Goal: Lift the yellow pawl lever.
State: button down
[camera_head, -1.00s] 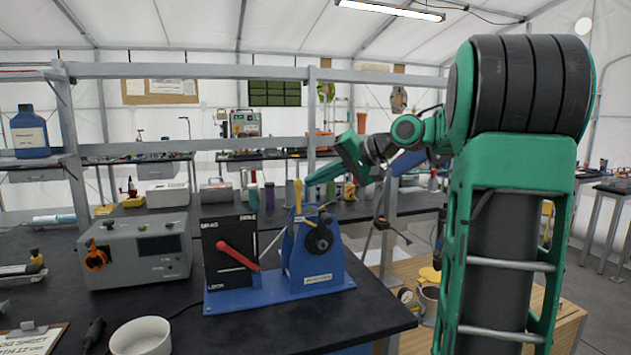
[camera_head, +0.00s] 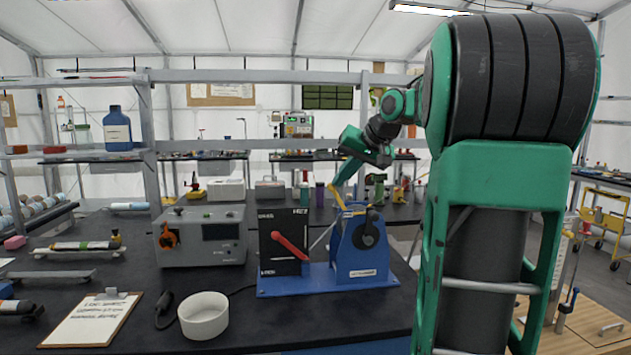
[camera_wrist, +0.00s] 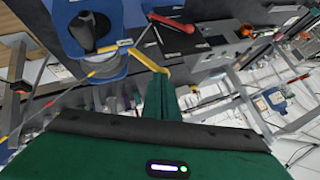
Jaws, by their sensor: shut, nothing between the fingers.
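The yellow pawl lever (camera_head: 337,197) is on top of the blue winch housing (camera_head: 362,262) and leans up to the left. In the wrist view the lever (camera_wrist: 149,60) is a yellow bar reaching from the blue housing to the tip of my gripper. My gripper (camera_head: 338,182) is shut and empty, pointing down and left, with its tip at the lever's upper end. It also shows in the wrist view (camera_wrist: 161,86). I cannot tell whether tip and lever touch. A black hub (camera_head: 369,235) sits on the housing's front.
A black panel with a red lever (camera_head: 289,246) stands just left of the housing on the same blue base. A grey instrument box (camera_head: 203,240) is farther left. A white bowl (camera_head: 203,315) and a clipboard (camera_head: 93,320) are at the front left. A shelf rail (camera_head: 230,75) crosses behind.

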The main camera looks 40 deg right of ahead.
dwell(0.3)
jog(key=shift+s+d+f, duration=0.2)
jog(key=shift+s+d, duration=0.15)
jog(key=shift+d, duration=0.25)
jog(key=w+a+v, duration=0.1)
jog(key=v, duration=1.2)
jog(key=shift+s+a+r, duration=0.3)
jog(key=shift+r, duration=0.35)
